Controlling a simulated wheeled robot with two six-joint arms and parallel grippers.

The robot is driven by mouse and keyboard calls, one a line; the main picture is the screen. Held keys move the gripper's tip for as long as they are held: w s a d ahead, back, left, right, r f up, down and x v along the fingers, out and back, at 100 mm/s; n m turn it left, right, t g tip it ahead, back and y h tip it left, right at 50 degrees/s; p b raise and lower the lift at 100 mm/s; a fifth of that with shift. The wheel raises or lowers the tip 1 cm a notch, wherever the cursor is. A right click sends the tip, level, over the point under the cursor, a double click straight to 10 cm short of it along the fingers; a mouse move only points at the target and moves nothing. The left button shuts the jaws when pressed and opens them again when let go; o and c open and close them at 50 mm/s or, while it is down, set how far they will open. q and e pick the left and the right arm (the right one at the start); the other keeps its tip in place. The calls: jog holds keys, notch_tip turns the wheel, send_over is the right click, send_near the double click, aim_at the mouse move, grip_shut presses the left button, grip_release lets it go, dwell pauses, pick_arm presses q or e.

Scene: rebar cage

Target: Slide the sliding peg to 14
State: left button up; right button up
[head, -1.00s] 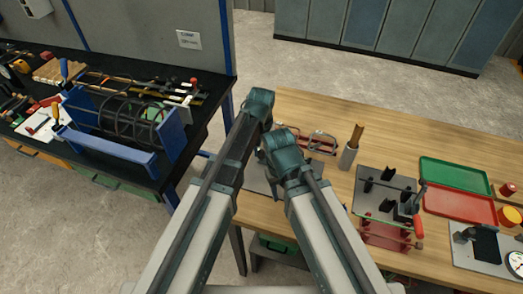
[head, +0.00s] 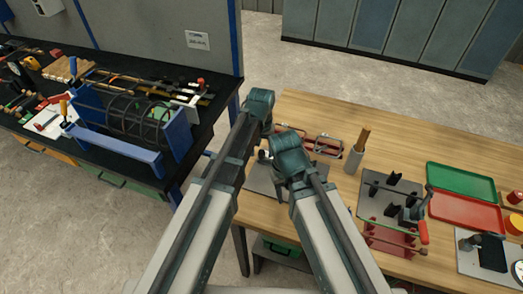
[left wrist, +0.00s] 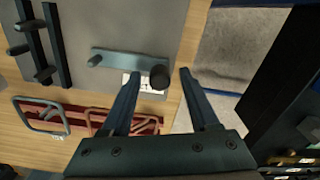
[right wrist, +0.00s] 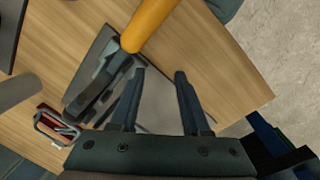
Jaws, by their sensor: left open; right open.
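My left gripper (left wrist: 159,75) is open over the edge of a grey plate (left wrist: 125,25). Between its fingertips, apart from them, is a round black knob (left wrist: 159,77) at the end of a blue-grey bar (left wrist: 125,63) with a small peg at its other end. I cannot tell whether this is the sliding peg. A white label (left wrist: 146,86) beside it is unreadable; no 14 can be made out. My right gripper (right wrist: 159,73) is open and empty over the wooden table. In the head view both wrists hang over the table's left end, and their fingers are hidden.
The wooden table (head: 335,105) holds a grey cup (head: 353,159), a green tray (head: 460,180), a red tray (head: 465,212) and a plate with black blocks. An orange rod (right wrist: 150,22) shows close to my right gripper. A blue frame with a rebar cage (head: 145,115) stands on the left bench.

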pick_arm(q)
jog(key=shift+r, duration=0.15)
pick_arm(e)
jog(key=shift+r, duration=0.15)
pick_arm(q)
notch_tip(320, 180, up, 14)
jog(key=p, duration=1.3)
jog(key=shift+f+p, duration=0.2)
jog(key=shift+p, duration=0.2)
pick_arm(e)
notch_tip(320, 180, up, 14)
jog(key=shift+f, duration=0.2)
pick_arm(q)
jog(key=shift+f, duration=0.1)
pick_arm(e)
jog(key=shift+f, duration=0.1)
